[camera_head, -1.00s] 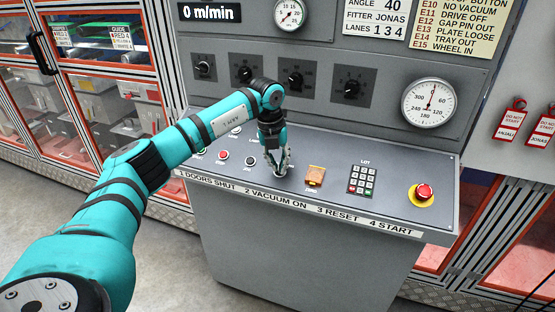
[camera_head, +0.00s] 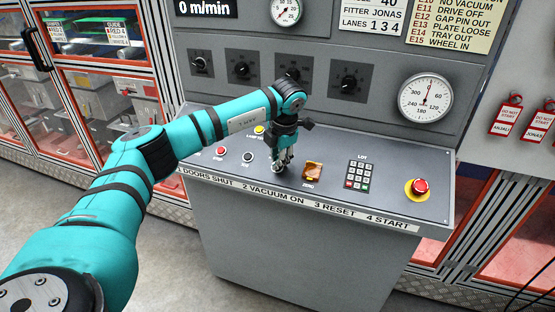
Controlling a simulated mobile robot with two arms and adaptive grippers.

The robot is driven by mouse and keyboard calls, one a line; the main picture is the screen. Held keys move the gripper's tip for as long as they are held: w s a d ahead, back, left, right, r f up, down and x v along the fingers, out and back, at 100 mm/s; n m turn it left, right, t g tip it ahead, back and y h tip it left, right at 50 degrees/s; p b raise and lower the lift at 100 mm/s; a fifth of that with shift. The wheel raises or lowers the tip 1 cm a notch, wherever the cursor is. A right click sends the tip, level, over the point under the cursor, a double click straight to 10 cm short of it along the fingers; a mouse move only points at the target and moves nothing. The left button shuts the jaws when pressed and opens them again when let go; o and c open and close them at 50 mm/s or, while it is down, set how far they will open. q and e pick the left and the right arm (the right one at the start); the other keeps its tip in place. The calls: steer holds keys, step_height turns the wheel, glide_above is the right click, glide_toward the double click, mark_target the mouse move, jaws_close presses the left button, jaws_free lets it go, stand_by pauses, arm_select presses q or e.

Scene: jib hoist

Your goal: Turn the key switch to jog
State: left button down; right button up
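My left gripper (camera_head: 281,165) points down at the sloping grey control desk, between the black button and the orange ZERO switch. Its fingertips are at a small silver round fitting (camera_head: 277,169), which may be the key switch. The fingers cover most of it, so its key and marked positions cannot be read. The fingers look close together, but I cannot tell whether they grip anything. My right gripper is not in view.
The orange ZERO switch (camera_head: 313,171) is close to the right of my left gripper. A keypad (camera_head: 358,175) and a red stop button on yellow (camera_head: 418,188) stand farther right. Red (camera_head: 222,152), black (camera_head: 248,157) and yellow (camera_head: 259,130) buttons lie to the left.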

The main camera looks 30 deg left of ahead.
arm_select(q)
steer(key=shift+d+m+y, duration=0.1)
steer(key=shift+m+y, duration=0.2)
steer(key=shift+m, duration=0.8)
steer(key=c, duration=1.5)
jaws_free()
steer(key=v, duration=1.2)
steer(key=shift+s, duration=0.15)
